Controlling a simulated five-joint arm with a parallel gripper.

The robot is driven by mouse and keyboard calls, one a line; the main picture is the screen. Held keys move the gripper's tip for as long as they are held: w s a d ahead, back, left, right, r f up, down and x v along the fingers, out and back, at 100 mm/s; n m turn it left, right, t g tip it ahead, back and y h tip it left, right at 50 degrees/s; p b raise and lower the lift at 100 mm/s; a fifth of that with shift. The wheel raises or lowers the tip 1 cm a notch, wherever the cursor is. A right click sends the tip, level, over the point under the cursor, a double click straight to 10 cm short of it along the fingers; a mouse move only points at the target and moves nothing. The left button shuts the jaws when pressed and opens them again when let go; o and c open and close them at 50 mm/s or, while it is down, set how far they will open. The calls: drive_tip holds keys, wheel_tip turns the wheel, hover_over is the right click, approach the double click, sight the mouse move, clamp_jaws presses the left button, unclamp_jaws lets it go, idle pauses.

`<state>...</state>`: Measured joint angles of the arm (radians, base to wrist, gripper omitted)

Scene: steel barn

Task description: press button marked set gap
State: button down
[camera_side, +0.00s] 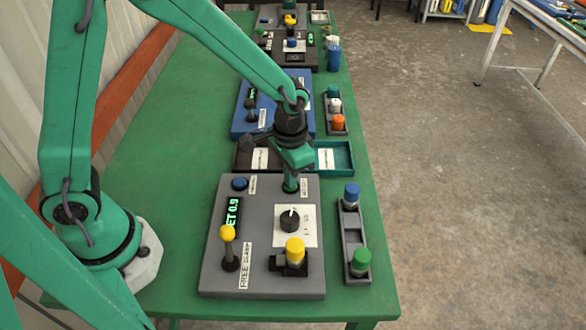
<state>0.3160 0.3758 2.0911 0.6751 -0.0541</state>
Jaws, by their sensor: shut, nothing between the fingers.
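The grey control panel (262,279) lies on the green table near its front end. A blue button (239,183) is at its back left, with a small label (252,184) beside it, too small to read. My gripper (290,187) is shut and points down at the panel's back right, beside another small label (304,187), also unreadable. Any button under the fingertips is hidden, and I cannot tell whether they touch it. A lit display (233,213) shows green text ending in "ET 0.9". A black dial (290,220) sits on a white plate in front of my gripper.
A yellow-knobbed lever (228,234) stands at the panel's front left, and a yellow-capped piece (295,250) at its front right. A grey rack (352,238) holds blue and green capped pieces. Behind are a teal tray (343,155) and a blue panel (240,122). The table's left is clear.

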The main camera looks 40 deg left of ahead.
wheel_tip(320, 180, up, 7)
drive_tip(key=shift+r, duration=0.2)
idle(1.0)
idle(0.6)
drive_tip(key=s+a+r+n+t, duration=0.3)
drive_tip(key=s+a+r+t, duration=0.2)
drive_tip(key=s+a+r, duration=0.7)
drive_tip(key=shift+s+r+t, duration=0.3)
drive_tip(key=shift+s+r, duration=0.1)
drive_tip(key=shift+s, duration=0.8)
